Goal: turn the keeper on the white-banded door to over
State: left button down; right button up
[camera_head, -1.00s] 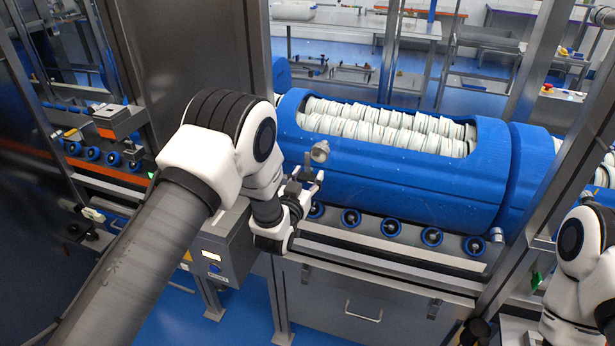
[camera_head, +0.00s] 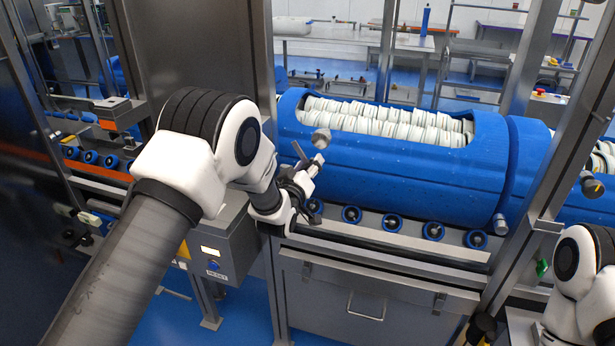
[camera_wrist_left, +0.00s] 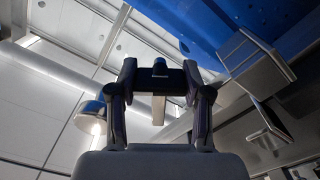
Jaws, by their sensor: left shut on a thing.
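My left gripper (camera_head: 311,170) is at the near left end of the blue tub carrier (camera_head: 400,180), just below a round grey cylinder (camera_head: 320,138). A short grey bar (camera_head: 299,150) sticks up at the fingers and looks like the keeper. In the left wrist view the gripper (camera_wrist_left: 160,80) has its fingers closed in on a small dark piece with a pale bar below it. The piece is mostly hidden, so its turn position is unclear. I cannot make out a white band on a door. My right gripper is out of view.
Several blue rollers (camera_head: 391,222) line the conveyor under the carrier, which holds rows of white discs (camera_head: 390,122). A grey control box (camera_head: 222,250) stands below my left arm. Steel uprights (camera_head: 530,140) stand at right. A closed steel cabinet (camera_head: 375,300) is below.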

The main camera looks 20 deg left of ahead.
pick_arm(q)
jog(key=n+b, duration=0.3)
jog(key=n, duration=0.3)
jog(key=shift+b, duration=0.4)
jog(key=n+b, duration=0.2)
jog(key=n, duration=0.3)
jog(key=shift+n, duration=0.3)
jog(key=shift+c, duration=2.4)
grip_release()
jog(key=shift+a, duration=0.15)
jog(key=shift+f, duration=0.1)
jog(key=s, duration=1.2)
jog(key=shift+a, duration=0.2)
